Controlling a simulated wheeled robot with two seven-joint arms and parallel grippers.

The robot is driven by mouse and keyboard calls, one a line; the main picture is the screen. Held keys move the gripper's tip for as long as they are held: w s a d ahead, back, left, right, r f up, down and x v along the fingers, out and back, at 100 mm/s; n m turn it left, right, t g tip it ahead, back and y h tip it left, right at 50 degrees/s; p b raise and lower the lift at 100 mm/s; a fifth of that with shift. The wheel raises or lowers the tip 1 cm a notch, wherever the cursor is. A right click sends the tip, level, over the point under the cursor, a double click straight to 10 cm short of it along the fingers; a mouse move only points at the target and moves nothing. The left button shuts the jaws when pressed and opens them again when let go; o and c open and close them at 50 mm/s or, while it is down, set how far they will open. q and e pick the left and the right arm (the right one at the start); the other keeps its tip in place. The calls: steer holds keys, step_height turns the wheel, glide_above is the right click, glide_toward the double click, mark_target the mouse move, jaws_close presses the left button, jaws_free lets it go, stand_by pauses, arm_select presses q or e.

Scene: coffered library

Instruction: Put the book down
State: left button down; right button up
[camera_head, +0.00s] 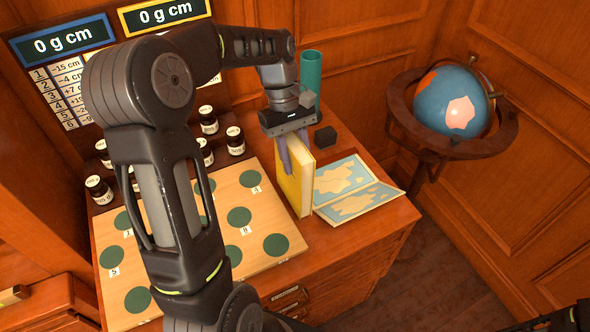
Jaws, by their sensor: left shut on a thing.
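A yellow book (296,184) stands upright at the right part of the wooden cabinet top (318,240), between the board with green circles and an open map. My left gripper (290,150) comes down from above and is shut on the book's upper part. The book's lower edge is at or very near the cabinet top; I cannot tell whether it touches. My right gripper is not in view; only a dark piece of that arm shows at the bottom right corner.
A board with green circles (262,188) fills the left of the top, with several small dark bottles (208,120) behind. An open map (356,190), a black block (325,136) and a teal cylinder (311,72) are near the book. A globe (452,100) stands right.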

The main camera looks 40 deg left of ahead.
arm_select(q)
step_height(320, 180, down, 3)
steer(key=shift+f+p, duration=0.15)
steer(key=shift+p, duration=0.2)
steer(key=shift+f, duration=0.15)
steer(key=shift+f, duration=0.2)
steer(key=c, duration=1)
jaws_free()
steer(key=shift+c, duration=0.2)
steer(key=shift+r, duration=0.1)
